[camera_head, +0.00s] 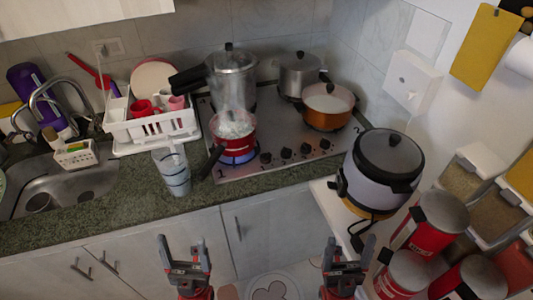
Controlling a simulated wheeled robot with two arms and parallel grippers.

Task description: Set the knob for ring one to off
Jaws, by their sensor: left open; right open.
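The stove (225,172) is a steel cooktop set into the counter, with several black knobs along its front edge. The leftmost knob (266,157) is nearest a dark mark that looks like a "1" at the front left corner. Other knobs (305,148) continue to the right. A blue flame (240,158) burns under a steaming red pot (236,142) at the front left ring. The knobs' exact angles are too small to tell. My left gripper (183,248) and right gripper (350,248) are open and empty, low in front of the cabinets, apart from the stove.
The red pot's dark handle (212,161) sticks out over the stove's front left. A pressure cooker (232,72), a lidded steel pot (300,72) and an orange pot (327,106) stand on the stove. A glass (174,174) stands left; a rice cooker (376,176) stands right.

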